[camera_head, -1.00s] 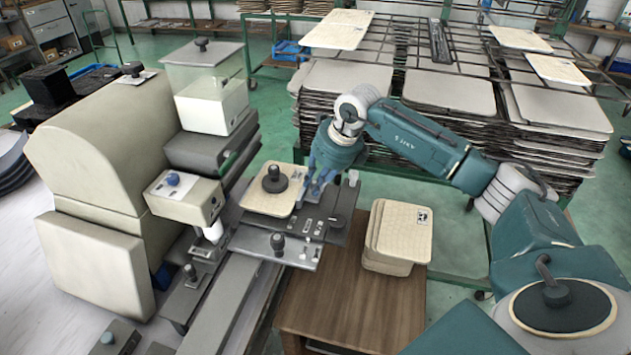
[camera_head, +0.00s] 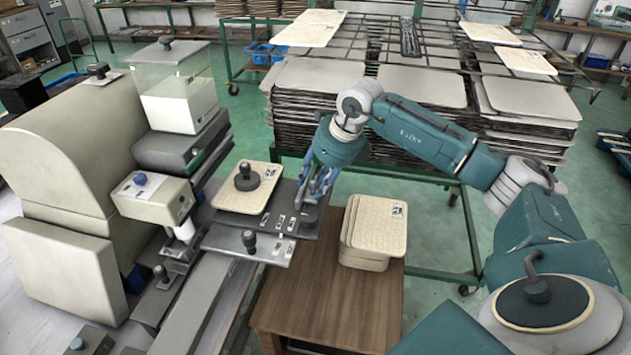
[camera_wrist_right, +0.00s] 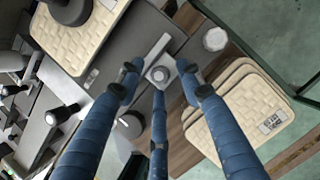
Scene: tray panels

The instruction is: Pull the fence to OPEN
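The fence appears to be the dark bar with a light metal strip on the grey machine's plate (camera_head: 262,243); my right gripper partly hides it in the head view. My right gripper (camera_head: 318,190) is over the plate's right end, fingers pointing down. My left gripper is out of view.
A cream panel (camera_head: 230,198) with a black knob lies on the plate, left of my gripper. A stack of cream panels (camera_head: 378,228) stands on the wooden table (camera_head: 340,300), close to the right. A rack with stacked trays (camera_head: 420,88) stands behind.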

